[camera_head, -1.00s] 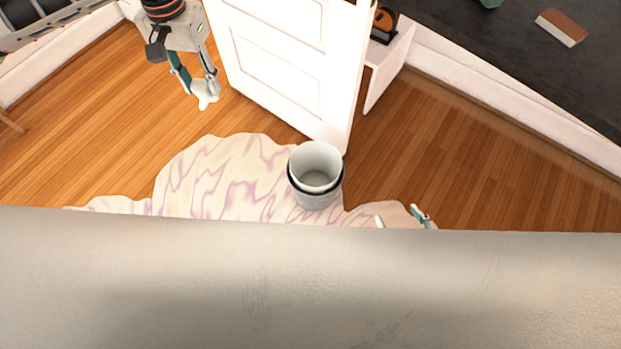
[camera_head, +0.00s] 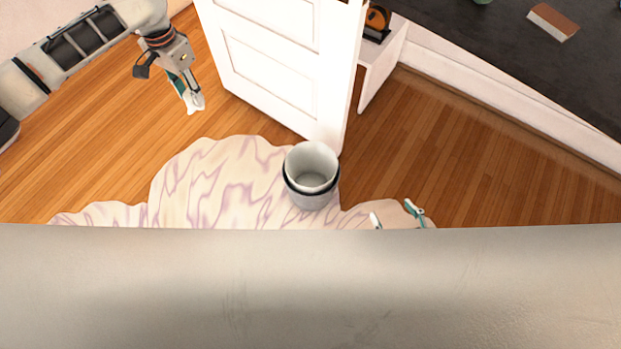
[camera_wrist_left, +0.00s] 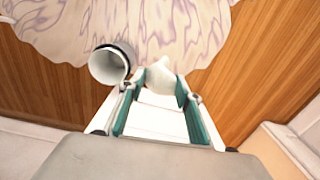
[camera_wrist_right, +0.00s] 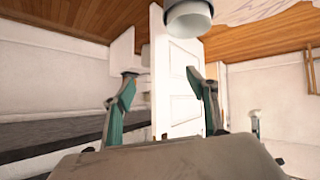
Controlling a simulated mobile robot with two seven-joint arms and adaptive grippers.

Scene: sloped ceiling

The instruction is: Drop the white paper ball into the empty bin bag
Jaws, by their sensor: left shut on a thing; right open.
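The white paper ball (camera_head: 195,104) is held between the fingertips of my left gripper (camera_head: 190,96), in the air at the upper left of the head view. The ball also shows between the teal fingers in the left wrist view (camera_wrist_left: 160,74). The bin (camera_head: 311,169), a grey-white round bucket with a dark band, stands on the rug and looks empty. My left gripper is up and to the left of it. The bin also shows in the left wrist view (camera_wrist_left: 110,64) and right wrist view (camera_wrist_right: 188,18). My right gripper (camera_head: 394,212) is open and empty, mostly hidden behind a pale surface.
A pale rug (camera_head: 215,182) with purple veins lies on the wood floor (camera_head: 440,140). A white door (camera_head: 280,65) stands behind the bin. A dark counter (camera_head: 470,40) with a small brown block (camera_head: 553,21) is at upper right. A broad pale surface (camera_head: 310,290) fills the foreground.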

